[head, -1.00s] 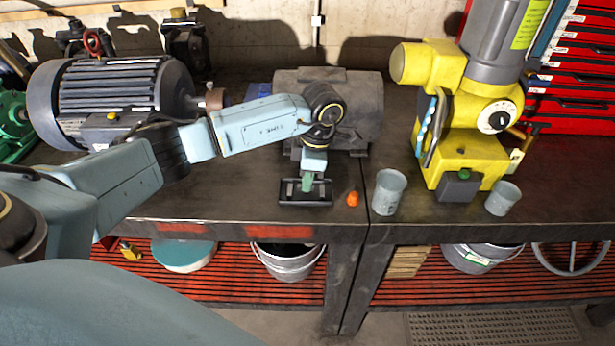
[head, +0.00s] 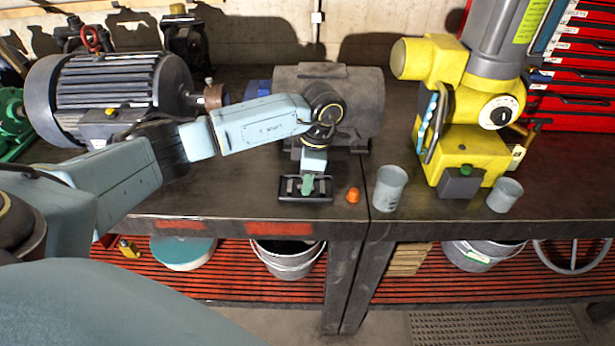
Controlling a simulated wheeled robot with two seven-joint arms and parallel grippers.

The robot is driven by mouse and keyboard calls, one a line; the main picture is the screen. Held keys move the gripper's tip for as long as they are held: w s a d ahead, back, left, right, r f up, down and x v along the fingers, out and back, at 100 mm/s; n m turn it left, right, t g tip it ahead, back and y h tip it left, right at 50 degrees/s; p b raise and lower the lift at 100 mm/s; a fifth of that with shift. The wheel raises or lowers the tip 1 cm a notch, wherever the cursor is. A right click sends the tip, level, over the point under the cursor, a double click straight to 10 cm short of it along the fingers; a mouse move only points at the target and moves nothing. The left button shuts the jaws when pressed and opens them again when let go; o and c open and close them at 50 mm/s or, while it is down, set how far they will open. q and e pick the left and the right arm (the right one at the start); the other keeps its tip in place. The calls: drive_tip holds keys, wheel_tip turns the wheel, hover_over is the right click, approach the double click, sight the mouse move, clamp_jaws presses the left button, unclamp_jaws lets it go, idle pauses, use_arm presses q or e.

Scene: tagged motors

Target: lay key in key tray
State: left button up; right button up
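My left gripper (head: 307,184) points down over a small black tray (head: 305,199) near the front edge of the bench, in the middle of the head view. A small green piece (head: 307,186), perhaps part of the key, shows between the fingers, low over or in the tray. The fingers are small and dark against the tray, so I cannot tell whether they grip the green piece. Whether the piece touches the tray floor is also unclear. My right gripper is not in view.
Right of the tray are a small orange piece (head: 353,196) and a grey cup (head: 389,188). A yellow machine (head: 468,155) and another cup (head: 504,196) stand farther right. A grey motor (head: 362,98) stands behind my gripper, and a larger one (head: 110,90) at left.

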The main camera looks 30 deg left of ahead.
use_arm(q)
drive_tip(key=shift+r, duration=0.1)
drive_tip(key=shift+r+p, duration=0.3)
wheel_tip(320, 180, up, 12)
drive_tip(key=w+d, duration=0.1)
drive_tip(key=shift+w+d+r, duration=0.15)
